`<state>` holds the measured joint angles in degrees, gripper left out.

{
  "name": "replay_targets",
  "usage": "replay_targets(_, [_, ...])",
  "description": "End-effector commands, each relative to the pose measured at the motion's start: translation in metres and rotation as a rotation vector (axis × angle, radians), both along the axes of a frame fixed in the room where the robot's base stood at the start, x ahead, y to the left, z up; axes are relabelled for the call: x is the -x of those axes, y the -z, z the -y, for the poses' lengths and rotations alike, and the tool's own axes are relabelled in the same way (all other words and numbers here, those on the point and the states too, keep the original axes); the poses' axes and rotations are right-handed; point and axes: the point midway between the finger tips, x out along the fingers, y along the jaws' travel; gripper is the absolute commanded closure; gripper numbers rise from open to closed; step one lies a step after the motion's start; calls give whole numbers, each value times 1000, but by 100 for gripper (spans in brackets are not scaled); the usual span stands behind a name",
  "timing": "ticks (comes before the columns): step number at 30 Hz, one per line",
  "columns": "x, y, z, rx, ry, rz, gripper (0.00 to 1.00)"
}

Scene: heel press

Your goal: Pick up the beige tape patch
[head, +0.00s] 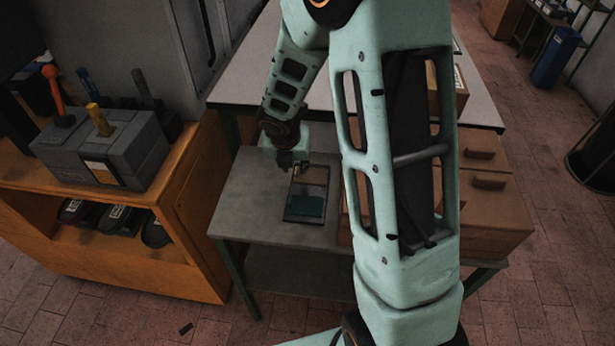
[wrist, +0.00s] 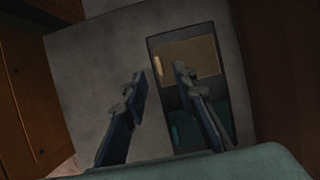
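The beige tape patch (wrist: 203,57) lies flat in the upper part of a dark tray (wrist: 152,45) in the wrist view. It has a small pale mark near its left edge. In the head view the patch (head: 314,176) is at the far end of the tray (head: 287,212). A teal patch (head: 305,206) lies at the tray's near end. My gripper (wrist: 158,80) is open and empty in the wrist view. Its right finger overlaps the beige patch in the picture, and its left finger is over bare table. The gap in height cannot be told. In the head view the fingertips are hard to make out.
The grey table (head: 244,200) is bare left of the tray. Brown drawer boxes (head: 490,205) stand to the right, partly behind my arm. An orange-brown shelf unit (head: 190,220) with a grey tool block (head: 115,150) stands at left.

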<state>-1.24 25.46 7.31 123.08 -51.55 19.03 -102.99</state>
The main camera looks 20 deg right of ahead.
Motion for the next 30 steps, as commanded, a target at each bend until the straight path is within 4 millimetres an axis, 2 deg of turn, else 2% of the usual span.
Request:
replay_targets(1, [-2,13,0,2,-1,-3,74])
replay_targets(6, [-9,29,4,0,0,-1,74])
replay_targets(12, [-10,28,4,1,1,0,74])
replay_targets(20, [-9,28,4,1,1,0,100])
replay_targets(30, [-10,25,4,0,1,0,100])
